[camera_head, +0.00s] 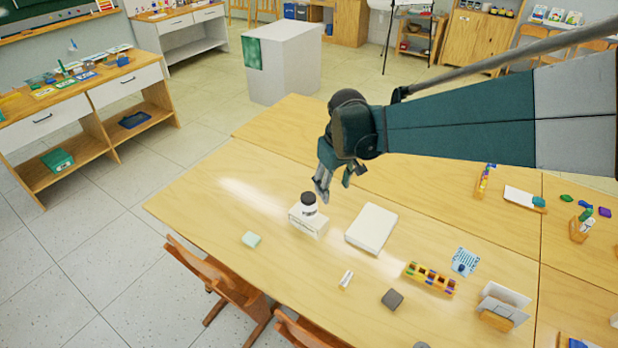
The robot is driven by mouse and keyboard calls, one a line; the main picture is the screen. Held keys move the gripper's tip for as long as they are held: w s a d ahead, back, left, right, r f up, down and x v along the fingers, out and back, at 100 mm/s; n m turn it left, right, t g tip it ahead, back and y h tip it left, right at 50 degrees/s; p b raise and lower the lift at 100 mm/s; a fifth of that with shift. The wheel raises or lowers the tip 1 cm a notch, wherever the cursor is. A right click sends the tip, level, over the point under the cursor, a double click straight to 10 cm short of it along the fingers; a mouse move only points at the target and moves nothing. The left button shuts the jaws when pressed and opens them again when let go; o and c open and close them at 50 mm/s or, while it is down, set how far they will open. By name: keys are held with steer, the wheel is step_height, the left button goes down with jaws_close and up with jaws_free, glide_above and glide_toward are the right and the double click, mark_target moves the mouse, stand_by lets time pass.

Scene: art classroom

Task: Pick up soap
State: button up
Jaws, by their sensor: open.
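A small pale mint-green block (251,239), which looks like the bar of soap, lies flat on the wooden table near its front left edge. My gripper (334,186) is open and empty, pointing down above the table. It is behind and to the right of the pale green block, well apart from it. Nothing covers the block.
A white box with a black-capped jar (309,203) stands between the block and my gripper. A white book (372,229), a small white piece (345,280), a dark grey block (392,299) and a colourful rack (430,278) lie to the right. The table left of the block is clear.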

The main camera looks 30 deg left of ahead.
steer(key=s+a+f+n, duration=0.1)
steer(key=s+a+f, duration=0.2)
steer(key=a+f, duration=0.35)
steer(key=s+a+f+n, duration=0.2)
steer(key=a+f, duration=0.2)
steer(key=a, duration=0.5)
steer(key=n+g+h, duration=0.1)
steer(key=n, duration=0.1)
glide_above(251, 237)
step_height(251, 237, down, 10)
steer(key=shift+f+b, duration=0.2)
steer(key=shift+b, duration=0.2)
steer(key=shift+f, duration=1.3)
steer(key=shift+f+b, duration=0.5)
steer(key=shift+f, duration=2.1)
steer(key=c, duration=1)
